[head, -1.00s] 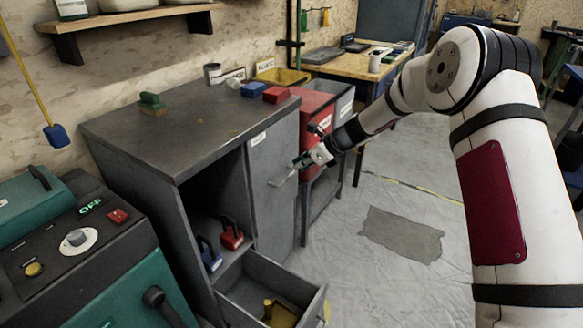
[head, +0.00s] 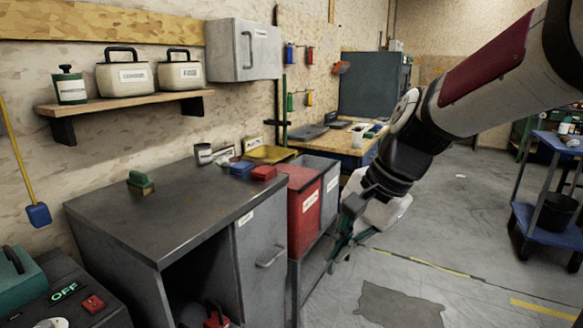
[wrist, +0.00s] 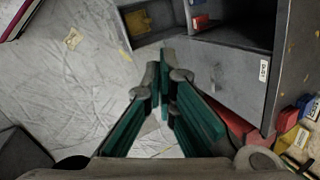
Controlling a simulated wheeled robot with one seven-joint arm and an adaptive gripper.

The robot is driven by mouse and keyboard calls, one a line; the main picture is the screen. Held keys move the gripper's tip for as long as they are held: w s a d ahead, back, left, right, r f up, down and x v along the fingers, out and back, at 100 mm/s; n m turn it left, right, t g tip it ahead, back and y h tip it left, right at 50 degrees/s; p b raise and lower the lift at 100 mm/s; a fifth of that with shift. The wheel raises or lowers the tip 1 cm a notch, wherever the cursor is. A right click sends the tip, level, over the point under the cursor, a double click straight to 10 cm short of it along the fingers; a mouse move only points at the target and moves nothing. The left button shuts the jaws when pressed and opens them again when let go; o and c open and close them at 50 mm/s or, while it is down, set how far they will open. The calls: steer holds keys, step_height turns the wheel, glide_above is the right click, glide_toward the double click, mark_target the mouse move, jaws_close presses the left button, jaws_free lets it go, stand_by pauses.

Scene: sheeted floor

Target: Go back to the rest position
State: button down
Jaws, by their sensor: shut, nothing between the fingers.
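My gripper (head: 335,256) hangs at the end of my folded arm, in front of the red bin in the head view. Its green fingers (wrist: 160,85) are together and empty in the wrist view. The fingers point down toward the sheeted floor and the cabinet's front, apart from both. The grey cabinet (head: 151,238) stands to the left, with its door closed and a bar handle (head: 270,257) on it.
A red bin (head: 304,212) and a grey bin (head: 330,180) stand beside the cabinet. A wooden workbench (head: 345,145) is behind them. A blue cart (head: 547,228) stands at the right. The floor (head: 462,215) between is mostly clear, with a dark patch (head: 400,305).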

steer(key=s+d+f+n+h, duration=0.15)
steer(key=s+d+n, duration=0.35)
steer(key=s, duration=0.8)
steer(key=s+d+n+h, duration=0.35)
steer(key=s+d, duration=0.25)
steer(key=s, duration=0.8)
step_height(320, 180, up, 18)
steer(key=t+p, duration=0.2)
steer(key=p, duration=1.5)
steer(key=shift+w+r+y, duration=0.25)
steer(key=shift+w+y, duration=0.05)
steer(key=shift+y, duration=0.1)
